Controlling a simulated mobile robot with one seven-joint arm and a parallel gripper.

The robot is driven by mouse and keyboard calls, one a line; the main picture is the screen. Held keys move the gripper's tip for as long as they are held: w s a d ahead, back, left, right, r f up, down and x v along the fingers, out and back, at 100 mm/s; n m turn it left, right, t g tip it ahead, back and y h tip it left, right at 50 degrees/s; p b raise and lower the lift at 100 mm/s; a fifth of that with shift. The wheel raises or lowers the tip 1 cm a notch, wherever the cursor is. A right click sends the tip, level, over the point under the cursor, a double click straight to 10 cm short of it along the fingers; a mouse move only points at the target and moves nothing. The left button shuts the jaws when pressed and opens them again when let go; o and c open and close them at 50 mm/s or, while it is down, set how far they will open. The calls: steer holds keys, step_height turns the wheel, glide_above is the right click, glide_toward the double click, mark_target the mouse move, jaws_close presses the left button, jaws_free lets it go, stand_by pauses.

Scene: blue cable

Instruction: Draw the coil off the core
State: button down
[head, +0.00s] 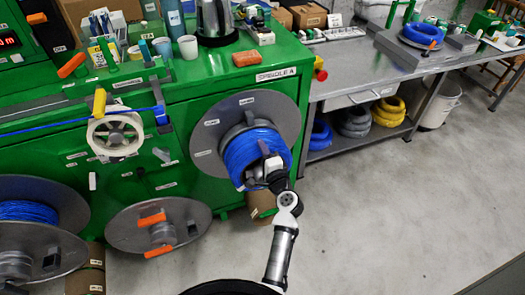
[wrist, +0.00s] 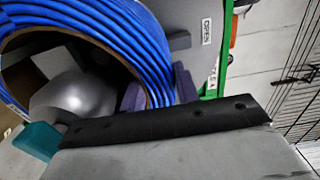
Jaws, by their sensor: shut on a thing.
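The blue cable coil (head: 243,152) is wound around the grey core (head: 249,120), in front of a round grey flange (head: 206,139) on the green machine's front. My gripper (head: 268,172) is at the coil's lower right front, shut on the coil; the wrist and arm hide its fingertips. In the wrist view the coil (wrist: 135,45) arcs across the upper left around the rounded silver end of the core (wrist: 75,100). The coil still surrounds the core there.
A spool with blue cable (head: 28,210) and an orange-tabbed flange (head: 160,224) stand at left. A steel bench (head: 350,75) at right has coils on its lower shelf. Grey floor (head: 400,220) is clear in front and to the right.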

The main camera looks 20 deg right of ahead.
steer(key=shift+s+r, duration=0.15)
steer(key=shift+s, duration=0.55)
stand_by(0.9)
